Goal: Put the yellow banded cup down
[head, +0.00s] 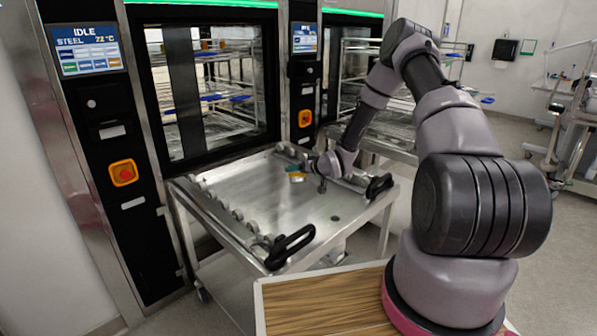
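A small thing with yellow and green-blue colouring (297,177) shows at my gripper's tip, above or on the steel cart top (262,200). It may be the yellow banded cup, but it is too small to be sure. My gripper (306,170) is low over the right back part of the cart, pointing left. The fingers are tiny and partly merged with the thing, so I cannot tell whether they are shut on it or whether it touches the surface.
The cart has rollers along its left side and black handles (290,246) in front. Washers with glass doors (208,88) stand behind it. A wood-topped surface (325,303) is in front. The cart's middle is clear.

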